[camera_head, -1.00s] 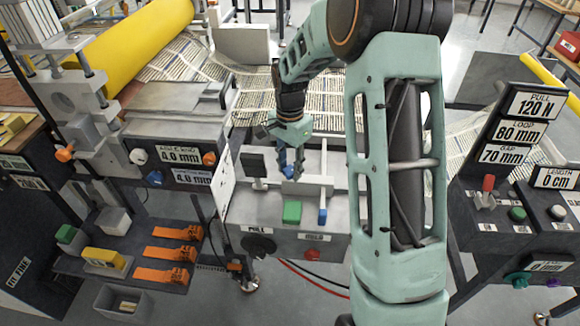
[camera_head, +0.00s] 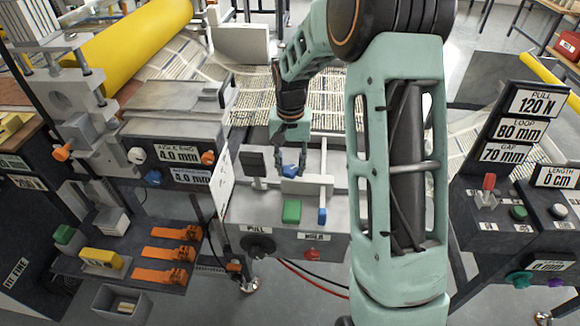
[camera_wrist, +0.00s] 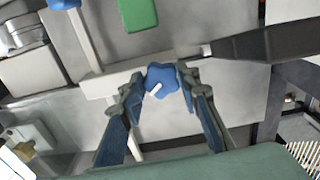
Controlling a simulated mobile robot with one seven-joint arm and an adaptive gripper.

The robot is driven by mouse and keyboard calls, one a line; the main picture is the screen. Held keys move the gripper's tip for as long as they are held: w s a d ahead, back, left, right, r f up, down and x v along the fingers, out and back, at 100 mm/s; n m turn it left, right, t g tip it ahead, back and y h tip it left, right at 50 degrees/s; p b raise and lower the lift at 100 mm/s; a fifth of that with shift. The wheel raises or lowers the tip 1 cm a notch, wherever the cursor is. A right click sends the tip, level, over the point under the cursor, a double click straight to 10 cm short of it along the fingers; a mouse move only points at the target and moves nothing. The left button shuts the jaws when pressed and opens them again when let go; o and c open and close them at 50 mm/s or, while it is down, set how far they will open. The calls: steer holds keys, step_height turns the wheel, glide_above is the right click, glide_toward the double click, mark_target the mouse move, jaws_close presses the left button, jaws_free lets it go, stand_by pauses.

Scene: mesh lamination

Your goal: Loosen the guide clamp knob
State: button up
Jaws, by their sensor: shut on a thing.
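The guide clamp knob is a blue lobed knob with a white pointer mark. It sits between my fingertips in the wrist view (camera_wrist: 159,76), and it also shows in the head view (camera_head: 291,171) on the grey bench unit. My gripper (camera_wrist: 161,82) is shut on the knob, one finger on each side. In the head view my gripper (camera_head: 290,158) comes down on the knob from above. The white pointer points down and left in the wrist view. The light guide bar (camera_head: 307,187) lies just in front of the knob.
A green block (camera_head: 292,212) and a blue-ended lever (camera_head: 322,215) stand close in front of the bar. A dark plate (camera_head: 253,164) stands left of my gripper. A black dial (camera_head: 259,247) and a red button (camera_head: 312,254) are on the unit's front face.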

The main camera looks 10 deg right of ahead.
mark_target(292, 169)
steer(key=n, duration=0.5)
steer(key=shift+d+n, duration=0.15)
steer(key=shift+n, duration=0.15)
steer(key=n, duration=0.4)
steer(key=shift+n, duration=0.3)
steer(key=shift+w, duration=0.1)
steer(key=o, duration=1.2)
steer(key=shift+c, duration=0.2)
step_height(292, 169, up, 12)
